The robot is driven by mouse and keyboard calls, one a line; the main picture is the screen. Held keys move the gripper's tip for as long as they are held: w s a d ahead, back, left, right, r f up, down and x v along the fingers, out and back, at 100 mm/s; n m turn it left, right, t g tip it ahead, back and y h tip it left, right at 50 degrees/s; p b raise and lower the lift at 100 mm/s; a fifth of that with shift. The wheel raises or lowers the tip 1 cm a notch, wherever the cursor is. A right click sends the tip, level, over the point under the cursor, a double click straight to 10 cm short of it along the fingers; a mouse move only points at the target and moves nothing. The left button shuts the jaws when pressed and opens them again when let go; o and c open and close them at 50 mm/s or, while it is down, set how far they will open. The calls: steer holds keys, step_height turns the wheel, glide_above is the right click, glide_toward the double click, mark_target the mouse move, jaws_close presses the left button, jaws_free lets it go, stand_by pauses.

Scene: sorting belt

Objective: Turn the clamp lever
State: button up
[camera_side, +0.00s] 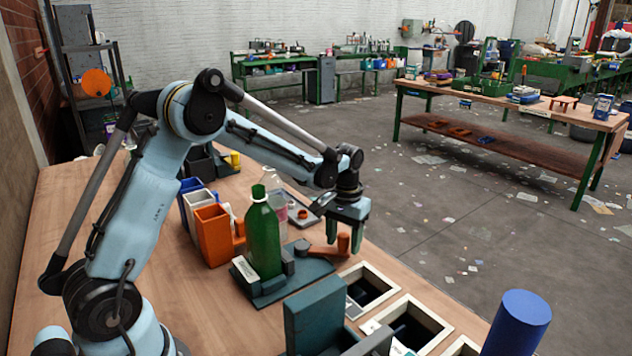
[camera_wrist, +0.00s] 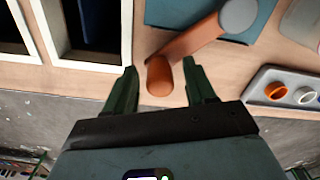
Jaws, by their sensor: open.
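The orange clamp lever (camera_side: 322,252) reaches out to the right from a dark green clamp base (camera_side: 305,277) on the wooden bench. An upright orange handle (camera_side: 343,242) stands at its free end. A green bottle (camera_side: 264,240) stands upright in the clamp fixture. My gripper (camera_side: 345,244) points down at the lever's end, its fingers around the handle. In the wrist view, the handle (camera_wrist: 160,76) lies between the two open fingers of my gripper (camera_wrist: 160,68), with gaps on both sides. The lever arm (camera_wrist: 192,38) runs to a grey pivot (camera_wrist: 238,15).
White-rimmed bins (camera_side: 412,320) are sunk in the bench in front of the clamp. A dark green block (camera_side: 316,315) and a blue cylinder (camera_side: 516,322) stand nearby. A tray with rings (camera_wrist: 285,93) lies beside the lever.

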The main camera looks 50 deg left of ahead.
mark_target(332, 253)
jaws_close()
stand_by(0.3)
steer(key=s+d+m, duration=0.1)
steer(key=m, duration=0.1)
steer(key=s+d+m, duration=0.1)
steer(key=s+m, duration=0.1)
steer(key=shift+s+d+m, duration=0.25)
steer(key=shift+s+m, duration=0.45)
steer(key=shift+m, duration=0.25)
steer(key=shift+s+d+m, duration=0.2)
steer(key=shift+s+m, duration=0.45)
steer(key=shift+m, duration=0.3)
jaws_free()
